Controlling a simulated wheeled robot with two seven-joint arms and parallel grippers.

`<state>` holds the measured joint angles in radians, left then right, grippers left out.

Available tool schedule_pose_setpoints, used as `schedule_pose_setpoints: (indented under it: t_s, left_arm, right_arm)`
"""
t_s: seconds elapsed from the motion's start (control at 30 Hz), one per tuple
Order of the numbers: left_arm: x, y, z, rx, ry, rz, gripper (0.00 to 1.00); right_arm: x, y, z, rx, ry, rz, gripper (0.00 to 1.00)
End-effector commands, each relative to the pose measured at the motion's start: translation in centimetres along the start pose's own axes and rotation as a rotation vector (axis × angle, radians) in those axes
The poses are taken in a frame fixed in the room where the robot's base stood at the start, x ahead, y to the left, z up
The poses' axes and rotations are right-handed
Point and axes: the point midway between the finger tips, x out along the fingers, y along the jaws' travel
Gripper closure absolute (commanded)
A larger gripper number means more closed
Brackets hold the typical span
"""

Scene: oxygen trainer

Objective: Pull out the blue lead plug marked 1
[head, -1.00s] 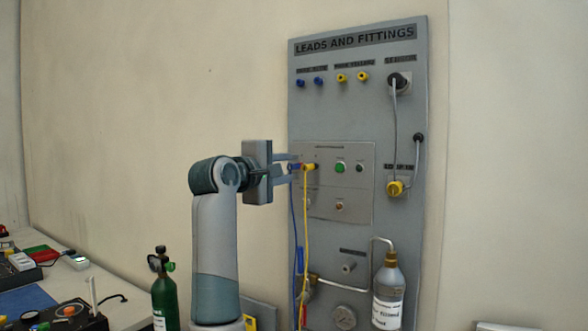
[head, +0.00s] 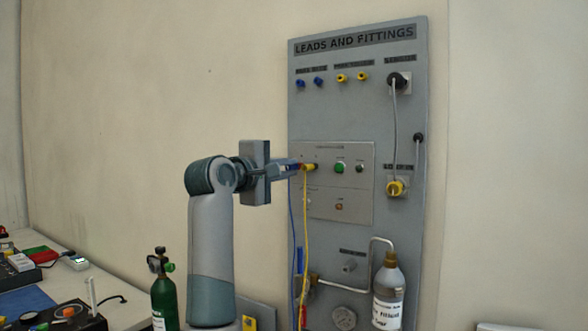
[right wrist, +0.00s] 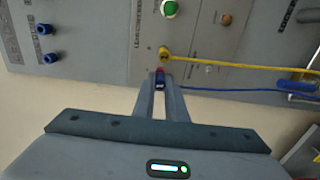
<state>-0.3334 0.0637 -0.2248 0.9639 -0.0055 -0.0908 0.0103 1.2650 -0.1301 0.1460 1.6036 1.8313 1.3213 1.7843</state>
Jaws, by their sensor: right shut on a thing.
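My right gripper (head: 294,166) reaches from the left to the small control panel on the grey board. Its fingers are shut on the blue lead plug (right wrist: 160,85), which shows between the fingertips in the right wrist view with a reddish part at its front. The plug is at the panel face; whether it is still seated in its socket I cannot tell. The fingers mostly hide it in the head view, and its number cannot be read. Its blue lead (head: 292,220) hangs down and also shows in the right wrist view (right wrist: 225,89). My left gripper is not in view.
A yellow plug (head: 310,167) with a yellow lead (head: 305,230) sits close beside the fingertips. A green button (head: 340,167) is to its right. Blue sockets (head: 318,81) are above. A labelled bottle (head: 389,290) is at lower right, a green cylinder (head: 164,298) at lower left.

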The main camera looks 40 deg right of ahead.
Motion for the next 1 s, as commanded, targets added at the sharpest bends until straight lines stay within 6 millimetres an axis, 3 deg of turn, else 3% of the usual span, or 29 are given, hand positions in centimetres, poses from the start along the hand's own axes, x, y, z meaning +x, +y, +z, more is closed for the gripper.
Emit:
schedule_pose_setpoints:
  t_s: [1.0]
  left_arm:
    - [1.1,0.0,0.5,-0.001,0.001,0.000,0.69]
  right_arm:
    - [-3.4,-0.1,0.0,0.001,0.001,-0.001,1.00]
